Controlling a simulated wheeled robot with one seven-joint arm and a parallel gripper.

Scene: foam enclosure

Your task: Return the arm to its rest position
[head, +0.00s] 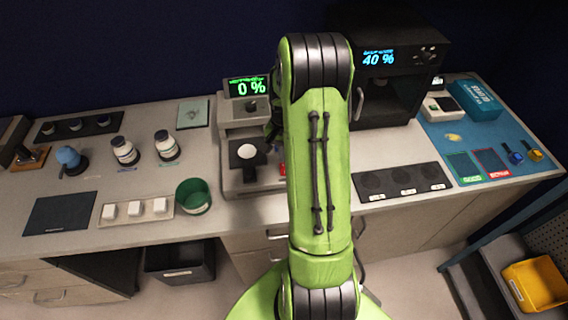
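My green arm (318,170) rises from the bottom centre of the head view and reaches up over the counter, bent at a black joint near the top. The rest of the arm beyond that joint is hidden behind the green link. A small dark part shows at the link's left edge, beside the machine reading 0 %, but I cannot tell what it is. My gripper's fingers are not visible, and neither is anything they might hold.
The 0 % machine (236,112) stands left of my arm, holding a round white item. A black oven (392,75) reading 40 % is close on the right. Bottles (124,151), a green cup (193,196) and a white-block tray (136,211) occupy the left counter. A yellow bin (536,284) is lower right.

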